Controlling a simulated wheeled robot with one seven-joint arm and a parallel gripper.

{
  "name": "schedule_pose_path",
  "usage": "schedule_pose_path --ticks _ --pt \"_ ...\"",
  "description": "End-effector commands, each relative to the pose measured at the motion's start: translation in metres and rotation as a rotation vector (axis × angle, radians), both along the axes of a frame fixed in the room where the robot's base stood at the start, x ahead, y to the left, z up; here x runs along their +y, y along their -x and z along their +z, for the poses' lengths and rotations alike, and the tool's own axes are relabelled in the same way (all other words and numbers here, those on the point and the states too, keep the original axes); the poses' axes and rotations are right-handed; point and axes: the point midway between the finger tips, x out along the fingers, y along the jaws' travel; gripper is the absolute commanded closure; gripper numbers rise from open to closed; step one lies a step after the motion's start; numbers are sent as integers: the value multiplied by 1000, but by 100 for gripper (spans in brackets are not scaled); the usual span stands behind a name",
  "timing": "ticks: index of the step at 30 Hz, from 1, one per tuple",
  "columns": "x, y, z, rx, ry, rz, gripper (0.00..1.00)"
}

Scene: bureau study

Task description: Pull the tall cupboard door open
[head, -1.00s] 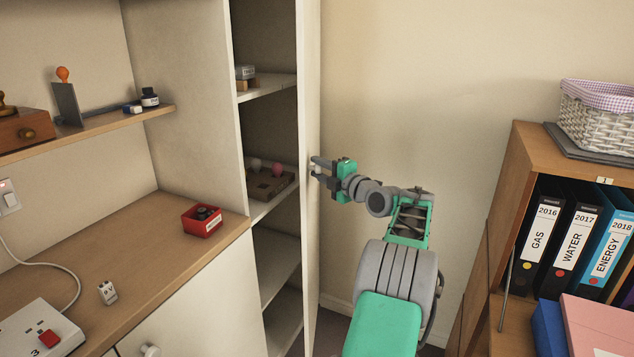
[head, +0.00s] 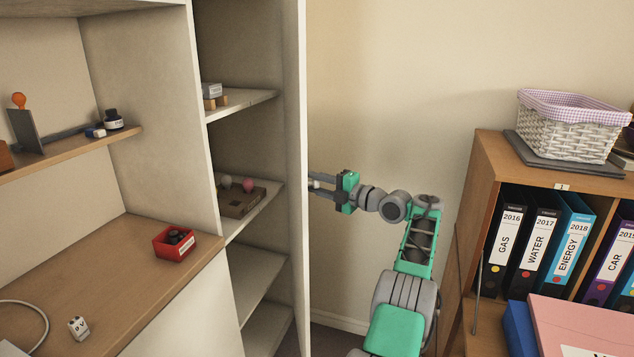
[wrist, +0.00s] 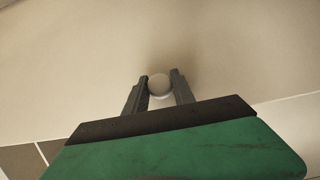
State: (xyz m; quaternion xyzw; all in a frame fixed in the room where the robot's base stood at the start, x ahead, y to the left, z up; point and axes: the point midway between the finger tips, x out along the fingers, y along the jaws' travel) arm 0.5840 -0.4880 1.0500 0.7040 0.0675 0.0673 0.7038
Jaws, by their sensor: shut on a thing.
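The tall cupboard door (head: 304,110) stands open, seen almost edge-on in the head view. The cupboard's shelves (head: 262,203) show to its left. My gripper (head: 315,183) is at the door's outer face, at about the height of the middle shelf. The pale door face (wrist: 90,60) fills much of that view behind the knob.
A wooden shelf unit (head: 483,170) with binders and a wicker basket (head: 570,125) stands right of my arm. A desk (head: 120,270) with a red tray (head: 174,243) is at the left. Bare wall and a strip of floor lie between door and unit.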

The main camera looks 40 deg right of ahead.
Motion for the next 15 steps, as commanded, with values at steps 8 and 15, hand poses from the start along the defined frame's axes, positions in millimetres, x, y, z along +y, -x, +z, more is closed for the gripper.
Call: schedule_pose_path --ticks 8,15 --pt "-1 0 -2 1 -2 2 100" --pt "-1 0 -1 1 -2 1 61"
